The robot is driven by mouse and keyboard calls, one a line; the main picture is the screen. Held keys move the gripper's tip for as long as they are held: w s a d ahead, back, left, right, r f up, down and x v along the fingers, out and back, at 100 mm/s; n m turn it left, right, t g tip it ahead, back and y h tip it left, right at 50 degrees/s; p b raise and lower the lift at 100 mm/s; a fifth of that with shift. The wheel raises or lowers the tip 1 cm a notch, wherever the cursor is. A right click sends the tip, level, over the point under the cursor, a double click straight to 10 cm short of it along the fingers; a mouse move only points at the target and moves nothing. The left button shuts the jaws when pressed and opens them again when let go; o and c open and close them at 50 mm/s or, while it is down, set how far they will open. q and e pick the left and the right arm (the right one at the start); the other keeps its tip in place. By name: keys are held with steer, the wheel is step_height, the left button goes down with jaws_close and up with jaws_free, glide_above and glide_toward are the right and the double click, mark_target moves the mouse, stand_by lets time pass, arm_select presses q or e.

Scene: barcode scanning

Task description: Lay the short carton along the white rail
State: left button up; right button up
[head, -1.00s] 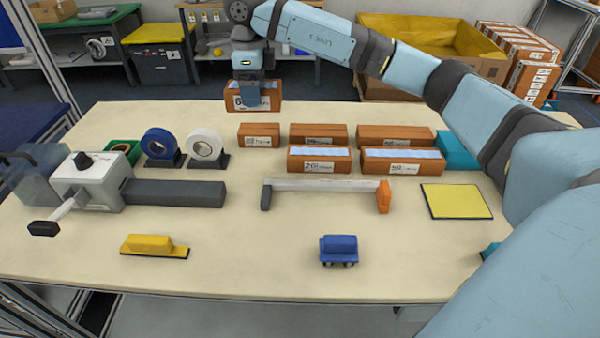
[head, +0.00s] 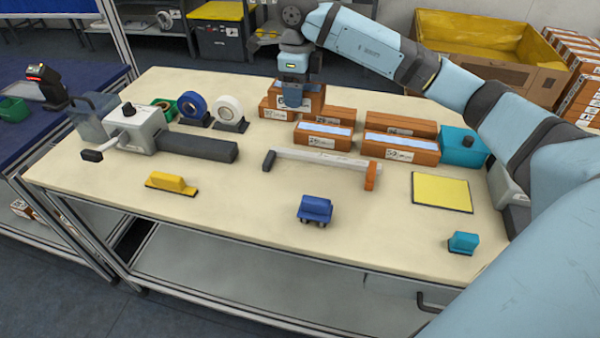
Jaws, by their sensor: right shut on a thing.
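My right gripper (head: 294,80) is shut on a short brown carton (head: 312,100) with a white label. It holds the carton from above at the back of the table, over or just behind the back row of cartons; the height is hard to tell. The white rail (head: 325,161) lies mid-table, with a dark grey end piece (head: 269,160) at left and an orange one (head: 371,176) at right. No carton lies against the rail on its near side. My left gripper is not in view.
Other brown cartons (head: 402,148) stand behind the rail, with a teal box (head: 462,147) to their right. A grey bar device (head: 195,147), tape rolls (head: 228,109), yellow block (head: 170,182), blue block (head: 314,208) and yellow pad (head: 441,193) surround it.

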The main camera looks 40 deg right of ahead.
steer(key=shift+s+f, duration=0.1)
steer(key=shift+f, duration=0.25)
glide_above(299, 170)
step_height(299, 170, down, 15)
steer(key=shift+r, duration=0.15)
steer(key=shift+w+f, duration=0.2)
steer(key=shift+f, duration=2.15)
steer(key=shift+f, duration=0.1)
steer(key=shift+s+f, duration=0.1)
steer(key=shift+f, duration=0.1)
steer(key=o, duration=1.1)
steer(key=shift+s+a, duration=0.15)
steer(key=shift+f, duration=0.1)
